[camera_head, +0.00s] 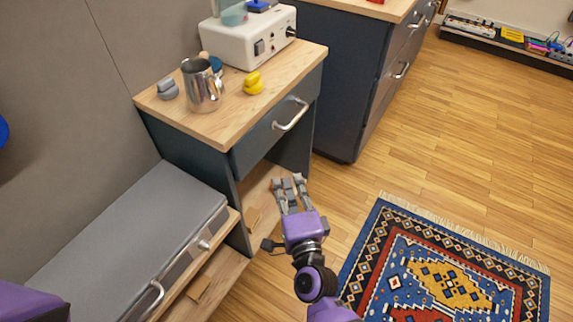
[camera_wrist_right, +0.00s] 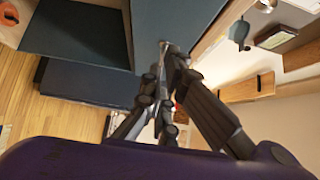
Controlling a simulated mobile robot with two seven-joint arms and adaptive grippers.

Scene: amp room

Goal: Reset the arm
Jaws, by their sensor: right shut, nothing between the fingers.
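My right gripper (camera_head: 289,182) is purple with grey fingers. In the head view it hangs in front of the small cabinet (camera_head: 223,154), below its drawer handle (camera_head: 291,116), and touches nothing that I can see. Its fingers also show in the right wrist view (camera_wrist_right: 167,52), drawn together and empty. My right arm comes up from the bottom of the head view. A purple part of mine shows at the lower left corner of the head view, but the left gripper is out of frame.
A metal pitcher (camera_head: 203,87), a yellow object (camera_head: 253,84), a grey object (camera_head: 167,89) and a white appliance (camera_head: 247,45) stand on the cabinet top. A grey bench (camera_head: 130,240) is at left. A patterned rug (camera_head: 440,270) lies right, with open wooden floor beyond.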

